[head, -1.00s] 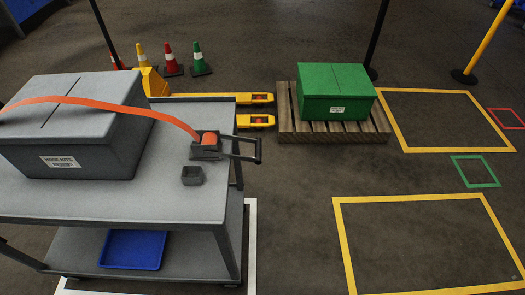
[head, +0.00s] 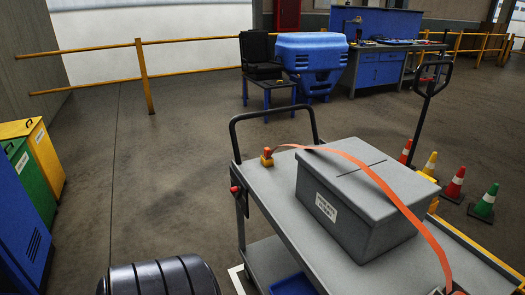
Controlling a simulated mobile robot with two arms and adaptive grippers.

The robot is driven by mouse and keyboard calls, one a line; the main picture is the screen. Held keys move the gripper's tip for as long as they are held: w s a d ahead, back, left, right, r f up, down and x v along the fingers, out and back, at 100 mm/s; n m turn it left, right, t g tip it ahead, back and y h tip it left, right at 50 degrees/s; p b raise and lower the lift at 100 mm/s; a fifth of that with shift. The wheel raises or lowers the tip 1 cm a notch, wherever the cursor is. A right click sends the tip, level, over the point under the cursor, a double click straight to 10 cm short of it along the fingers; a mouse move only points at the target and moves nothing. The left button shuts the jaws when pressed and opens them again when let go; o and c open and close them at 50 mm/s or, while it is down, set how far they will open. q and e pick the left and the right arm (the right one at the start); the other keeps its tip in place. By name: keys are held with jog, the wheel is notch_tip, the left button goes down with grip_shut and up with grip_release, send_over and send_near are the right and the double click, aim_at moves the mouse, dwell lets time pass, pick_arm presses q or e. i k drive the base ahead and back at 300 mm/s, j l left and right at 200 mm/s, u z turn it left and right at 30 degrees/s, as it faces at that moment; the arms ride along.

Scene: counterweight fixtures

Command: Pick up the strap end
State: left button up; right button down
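An orange strap (head: 389,188) arches over a grey lidded box (head: 371,210) that stands on a grey cart (head: 300,228). The strap's far end reaches a small yellow-and-orange piece (head: 267,158) at the cart top's far left corner; I cannot tell whether it is fastened there. The strap's other end runs down the box's right side to the bottom edge of the head view, by a dark fitting (head: 450,291) that is mostly cut off. Neither gripper is in view.
The cart's black handle (head: 272,111) rises at its far left end. Traffic cones (head: 455,184) stand right of the cart. Green and yellow cabinets (head: 42,160) line the left. Open floor (head: 150,180) lies between cabinets and cart. A yellow railing (head: 142,78) is behind.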

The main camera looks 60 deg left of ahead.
aim_at(267, 150)
jog(key=u, duration=1.85)
jog(key=i+j+z, duration=0.15)
jog(key=z, duration=0.3)
jog(key=i+j+z, duration=0.15)
jog(key=z, duration=0.3)
